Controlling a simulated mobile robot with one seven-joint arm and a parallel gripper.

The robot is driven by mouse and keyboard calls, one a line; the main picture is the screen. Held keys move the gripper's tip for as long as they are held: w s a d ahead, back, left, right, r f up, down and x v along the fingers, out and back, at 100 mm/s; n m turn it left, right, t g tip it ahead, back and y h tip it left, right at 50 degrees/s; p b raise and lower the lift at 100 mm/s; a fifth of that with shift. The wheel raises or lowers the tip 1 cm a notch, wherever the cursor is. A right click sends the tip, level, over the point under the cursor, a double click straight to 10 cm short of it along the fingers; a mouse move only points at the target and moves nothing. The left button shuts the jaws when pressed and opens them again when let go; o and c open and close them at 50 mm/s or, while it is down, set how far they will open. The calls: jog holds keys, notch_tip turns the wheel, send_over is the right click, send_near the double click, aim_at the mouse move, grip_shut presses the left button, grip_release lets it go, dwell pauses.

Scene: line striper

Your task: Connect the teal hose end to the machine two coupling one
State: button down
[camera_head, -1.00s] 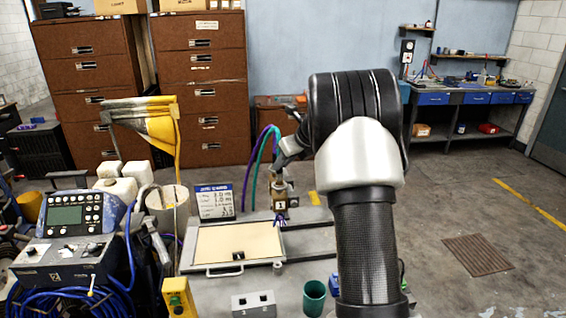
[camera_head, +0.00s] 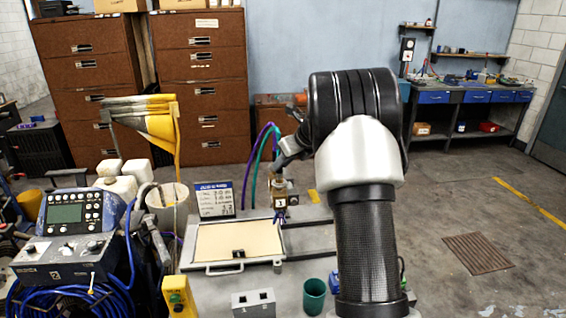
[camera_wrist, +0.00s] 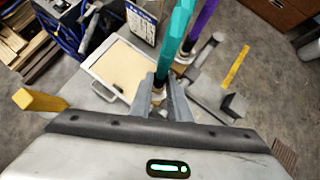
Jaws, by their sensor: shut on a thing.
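The teal hose (camera_wrist: 178,32) runs down in the wrist view to a pale end fitting between my gripper's (camera_wrist: 160,92) fingers, which are shut on it. A purple hose (camera_wrist: 203,18) comes down beside it to a pale fitting at a grey part. In the head view the teal hose (camera_head: 258,158) and the purple hose (camera_head: 246,170) arch side by side, left of my gripper (camera_head: 279,183). A brass-coloured block (camera_head: 280,200) with a "1" label is just below my gripper. The teal hose's tip is hidden, and I cannot tell whether it touches a coupling.
A cream panel with a handle (camera_head: 215,266) lies on the grey bench top, with a printed sign (camera_head: 214,199) behind it. A teal cup (camera_head: 314,296) and a grey two-socket block (camera_head: 254,303) stand in front. A control box (camera_head: 66,215) and blue hose crowd the left.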

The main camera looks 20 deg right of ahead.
jog(key=shift+f+b, duration=0.3)
jog(key=shift+f, duration=0.4)
jog(key=c, duration=1.3)
grip_release()
jog(key=shift+o, duration=0.2)
jog(key=shift+r, duration=0.1)
jog(key=p+v, duration=0.1)
jog(key=v, duration=0.6)
jog(key=shift+a, duration=0.1)
